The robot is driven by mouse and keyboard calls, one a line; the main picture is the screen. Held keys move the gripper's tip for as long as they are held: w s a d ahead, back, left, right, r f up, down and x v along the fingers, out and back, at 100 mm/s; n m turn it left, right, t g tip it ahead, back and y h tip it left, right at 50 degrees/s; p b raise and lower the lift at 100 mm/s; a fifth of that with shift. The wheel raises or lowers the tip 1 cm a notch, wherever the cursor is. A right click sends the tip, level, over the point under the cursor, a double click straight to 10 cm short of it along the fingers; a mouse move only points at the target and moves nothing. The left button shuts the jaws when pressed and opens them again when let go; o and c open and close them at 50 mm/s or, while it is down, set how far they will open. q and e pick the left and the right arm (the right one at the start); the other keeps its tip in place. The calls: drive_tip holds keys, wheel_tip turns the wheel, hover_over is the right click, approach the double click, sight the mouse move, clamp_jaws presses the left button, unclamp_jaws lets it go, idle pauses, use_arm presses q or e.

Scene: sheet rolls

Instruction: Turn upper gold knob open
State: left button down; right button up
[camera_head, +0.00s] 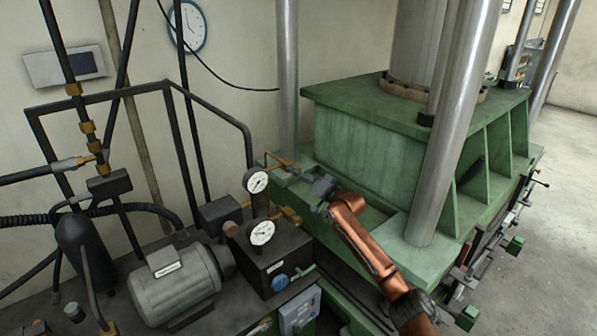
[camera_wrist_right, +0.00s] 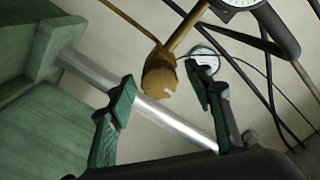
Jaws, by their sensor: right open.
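The upper gold knob (camera_wrist_right: 160,78) is a round-ended gold piece with a small pale mark on its face, at the end of a gold stem in the right wrist view. In the head view the upper gold fitting (camera_head: 280,159) runs from beside the upper gauge toward my right gripper (camera_head: 308,180). My right gripper is open and empty, and its fingers (camera_wrist_right: 160,85) appear on either side of the knob in the wrist view. Whether they touch it I cannot tell. The lower gold fitting (camera_head: 290,215) is beside the lower gauge. My left gripper is not in view.
The upper gauge (camera_head: 257,181) and lower gauge (camera_head: 262,232) stand left of my right gripper. The green press (camera_head: 370,145) and its steel column (camera_head: 455,130) are close to my right arm. A grey motor (camera_head: 175,285) and dark pipes fill the left.

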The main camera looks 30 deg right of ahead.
drive_tip(key=shift+w, duration=0.3)
drive_tip(key=shift+c, duration=0.5)
drive_tip(key=c, duration=1.1)
